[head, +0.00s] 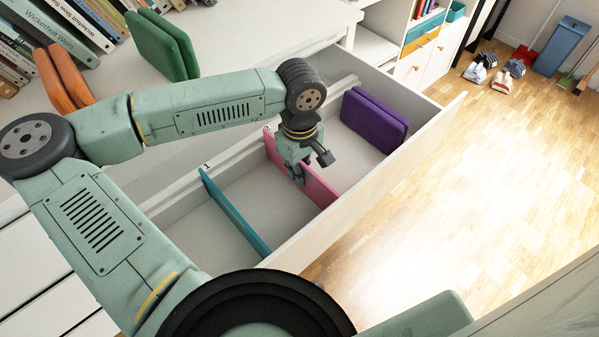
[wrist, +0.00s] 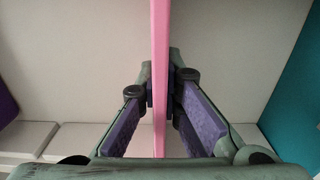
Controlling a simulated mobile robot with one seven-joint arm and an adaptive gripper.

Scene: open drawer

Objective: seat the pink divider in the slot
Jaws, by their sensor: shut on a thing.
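The pink divider (head: 319,188) stands upright across the open drawer (head: 372,172), between the teal divider and the purple block. My gripper (head: 297,173) is over the drawer and shut on the pink divider. In the wrist view the pink divider (wrist: 160,60) runs between the two fingers of my gripper (wrist: 160,90), with a pad against each side. The slot is not clearly visible, and I cannot tell whether the divider's lower edge sits in it.
A teal divider (head: 235,213) stands across the drawer to the left. Purple padded pieces (head: 374,120) stand at the drawer's right end. Green pieces (head: 163,45), orange pieces (head: 63,80) and books (head: 75,20) are on the top surface.

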